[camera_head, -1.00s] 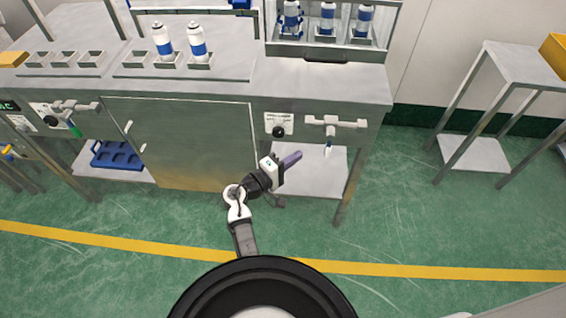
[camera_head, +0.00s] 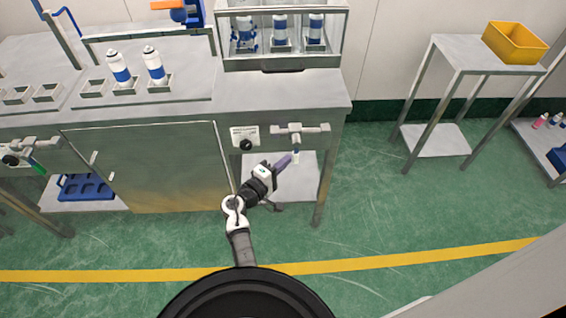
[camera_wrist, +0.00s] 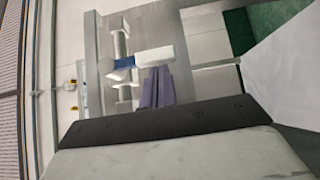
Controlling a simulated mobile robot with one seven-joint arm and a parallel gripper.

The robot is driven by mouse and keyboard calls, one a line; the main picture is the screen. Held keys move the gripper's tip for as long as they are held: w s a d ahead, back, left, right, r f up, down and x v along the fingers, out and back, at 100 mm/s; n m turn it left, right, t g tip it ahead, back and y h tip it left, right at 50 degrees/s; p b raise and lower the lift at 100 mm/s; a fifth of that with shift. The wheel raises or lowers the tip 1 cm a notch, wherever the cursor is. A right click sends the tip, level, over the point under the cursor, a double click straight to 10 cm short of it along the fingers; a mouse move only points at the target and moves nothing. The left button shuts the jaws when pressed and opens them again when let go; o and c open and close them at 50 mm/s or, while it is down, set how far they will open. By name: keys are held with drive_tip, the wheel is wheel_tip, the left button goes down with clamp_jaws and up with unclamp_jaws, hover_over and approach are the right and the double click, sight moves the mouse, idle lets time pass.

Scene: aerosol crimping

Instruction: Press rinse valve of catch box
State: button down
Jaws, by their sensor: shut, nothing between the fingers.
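A grey valve with a T-shaped handle (camera_head: 296,131) is mounted on the bench front, with a short white-tipped spout hanging below it. In the wrist view, a pale valve body (camera_wrist: 152,56) with a blue ring is close to the fingertips. My gripper (camera_head: 285,161) has purple fingers, shut and empty, just left of the white tip in the head view. The fingers also show in the wrist view (camera_wrist: 157,88), just below the pale part. I cannot tell whether they touch it. A clear-fronted box (camera_head: 284,62) holding white-and-blue cans stands on the bench above the valve.
A black knob on a white plate (camera_head: 245,139) sits left of the valve. A similar valve with a green tip (camera_head: 35,150) is at the far left. The bench leg (camera_head: 323,185) stands below right. Green floor is clear to the right, before a metal stand (camera_head: 465,55).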

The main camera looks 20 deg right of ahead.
drive_tip(key=shift+d+f+b, duration=0.2)
drive_tip(key=shift+b, duration=0.3)
drive_tip(key=shift+s, duration=0.1)
drive_tip(key=s+d+r+n+t+h+b, duration=0.1)
drive_tip(key=d+n+b, duration=0.1)
drive_tip(key=d+b, duration=0.3)
drive_tip(key=s+d+r+n+t+h+b, duration=0.1)
drive_tip(key=d+r+n+t+b, duration=0.1)
drive_tip(key=d+b, duration=0.3)
drive_tip(key=n+b, duration=0.1)
drive_tip(key=b, duration=0.3)
drive_tip(key=shift+s+r+h+b, duration=0.3)
drive_tip(key=shift+s, duration=0.1)
drive_tip(key=shift+r, duration=0.1)
idle(0.5)
